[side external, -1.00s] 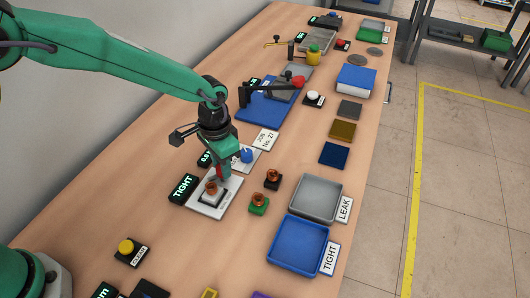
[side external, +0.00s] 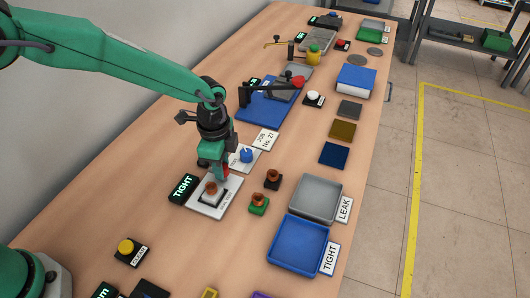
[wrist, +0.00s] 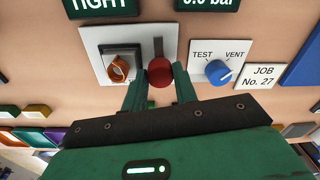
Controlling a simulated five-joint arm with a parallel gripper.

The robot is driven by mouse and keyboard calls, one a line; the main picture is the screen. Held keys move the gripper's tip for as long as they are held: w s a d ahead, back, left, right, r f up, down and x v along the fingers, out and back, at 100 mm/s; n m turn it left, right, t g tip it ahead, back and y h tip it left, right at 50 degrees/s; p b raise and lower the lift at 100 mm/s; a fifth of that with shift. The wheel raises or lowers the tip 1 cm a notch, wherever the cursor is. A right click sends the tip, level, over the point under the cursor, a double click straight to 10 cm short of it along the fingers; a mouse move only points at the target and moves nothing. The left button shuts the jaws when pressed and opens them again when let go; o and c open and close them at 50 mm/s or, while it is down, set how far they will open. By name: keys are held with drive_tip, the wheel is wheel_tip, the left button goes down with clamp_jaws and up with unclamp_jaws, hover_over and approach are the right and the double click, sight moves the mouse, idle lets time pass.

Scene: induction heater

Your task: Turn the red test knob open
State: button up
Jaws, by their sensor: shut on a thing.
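In the side view my gripper (side external: 220,172) points down at the plate, and only a small part of the red knob (side external: 227,170) shows beside the fingers. The knob's turn angle is hard to tell.
A copper-coloured part (side external: 211,188) sits in a holder beside the knob. A display (side external: 184,187) reads TIGHT. A blue TEST/VENT knob (side external: 246,155) stands close behind. Two more copper-topped parts (side external: 273,177) (side external: 259,201) and grey (side external: 317,180) and blue trays (side external: 270,248) lie to the right.

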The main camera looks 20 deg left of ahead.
drive_tip(key=shift+d+r+m, duration=0.1)
drive_tip(key=shift+d+m, duration=0.1)
drive_tip(key=shift+m, duration=0.2)
drive_tip(key=o, duration=1)
drive_tip(key=shift+a, duration=0.1)
drive_tip(key=shift+c, duration=0.2)
drive_tip(key=shift+r, duration=0.1)
wheel_tip(320, 180, up, 7)
drive_tip(key=shift+r, duration=0.2)
drive_tip(key=shift+s+r, duration=0.1)
drive_tip(key=shift+a, duration=0.1)
